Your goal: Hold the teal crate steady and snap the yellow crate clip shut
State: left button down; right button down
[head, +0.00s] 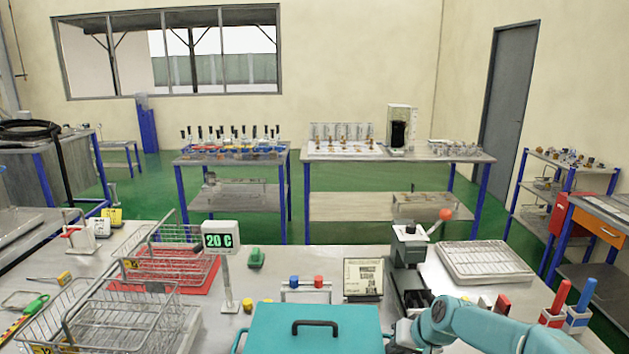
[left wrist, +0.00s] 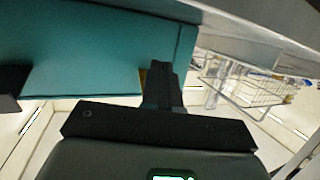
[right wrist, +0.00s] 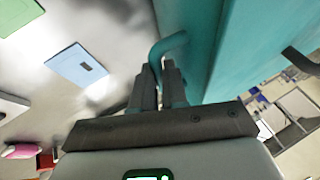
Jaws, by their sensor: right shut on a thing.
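The teal crate (head: 315,328) stands at the front middle of the table, with a black handle on its flat teal top. Its side also fills much of the left wrist view (left wrist: 90,55) and the right wrist view (right wrist: 265,40). My right gripper (right wrist: 158,72) is shut on the teal side handle (right wrist: 170,44) of the crate. My left gripper (left wrist: 163,75) is beside the crate wall, its fingers together. A small yellow patch, perhaps the yellow clip (left wrist: 143,76), shows just behind these fingers and is mostly hidden. My left gripper is out of the head view.
A dark lever device (head: 408,265) with a red ball stands right of the crate. Wire baskets (head: 110,315) and a 20 C display (head: 220,238) stand left. A printed card stand (head: 363,278) is behind the crate.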

pick_arm(q)
jog(key=shift+r, duration=0.95)
dwell(0.7)
jog(key=shift+w+r, duration=0.3)
jog(key=shift+r, duration=0.25)
dwell(0.7)
jog(key=shift+w+r, duration=0.5)
jog(key=shift+w, duration=0.05)
dwell(1.2)
jog(key=shift+s, duration=0.1)
jog(key=shift+s+a, duration=0.1)
jog(key=shift+s, duration=2.3)
notch_tip(320, 180, up, 10)
